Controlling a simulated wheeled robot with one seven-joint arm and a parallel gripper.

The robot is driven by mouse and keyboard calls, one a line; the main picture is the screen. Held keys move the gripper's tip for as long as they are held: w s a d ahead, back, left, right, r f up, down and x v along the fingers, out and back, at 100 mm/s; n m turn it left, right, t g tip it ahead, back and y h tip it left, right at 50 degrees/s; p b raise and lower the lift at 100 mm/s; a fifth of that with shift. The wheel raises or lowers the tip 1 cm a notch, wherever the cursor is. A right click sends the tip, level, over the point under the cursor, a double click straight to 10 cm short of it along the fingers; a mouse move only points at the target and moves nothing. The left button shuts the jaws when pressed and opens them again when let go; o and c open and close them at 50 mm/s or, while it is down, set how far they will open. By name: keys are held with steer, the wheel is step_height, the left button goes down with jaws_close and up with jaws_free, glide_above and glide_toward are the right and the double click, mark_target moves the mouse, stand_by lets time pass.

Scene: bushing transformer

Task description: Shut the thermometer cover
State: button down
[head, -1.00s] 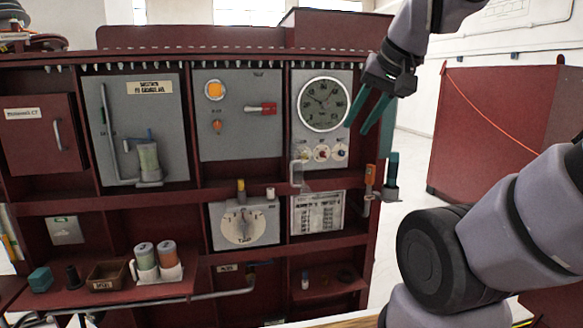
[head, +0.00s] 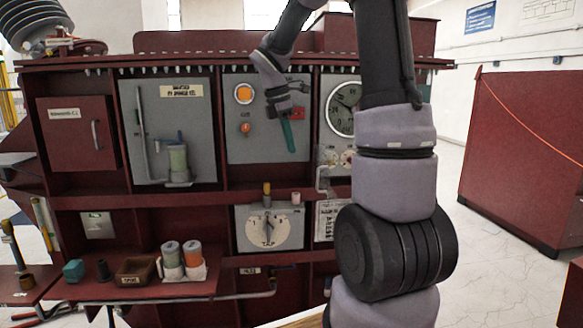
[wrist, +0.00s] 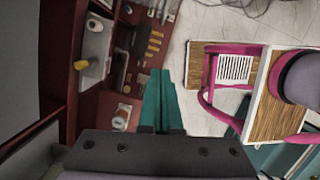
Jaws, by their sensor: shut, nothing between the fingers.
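The thermometer is a round pale-rimmed dial (head: 342,108) on the grey panel at the right of the red cabinet in the head view. My arm hides its right part. I cannot make out a separate cover on it. My gripper (head: 291,149) is left of the dial, in front of the neighbouring panel beside the red switch, fingers pointing down. Its teal fingers are together and empty, and they also show in the wrist view (wrist: 160,88). The gripper appears apart from the dial. The dial is not recognisable in the wrist view.
The red switch (head: 298,113) is close behind my gripper. A tap-changer dial (head: 268,229) with a yellow knob is below. A shelf (head: 150,289) holds cups and small boxes. In the wrist view, a pink-framed wooden table (wrist: 268,112) stands at right, with open floor beyond.

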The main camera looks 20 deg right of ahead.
steer(key=d+f, duration=0.6)
steer(key=f, duration=0.3)
steer(key=shift+s+d+f, duration=0.15)
steer(key=shift+s+f, duration=0.15)
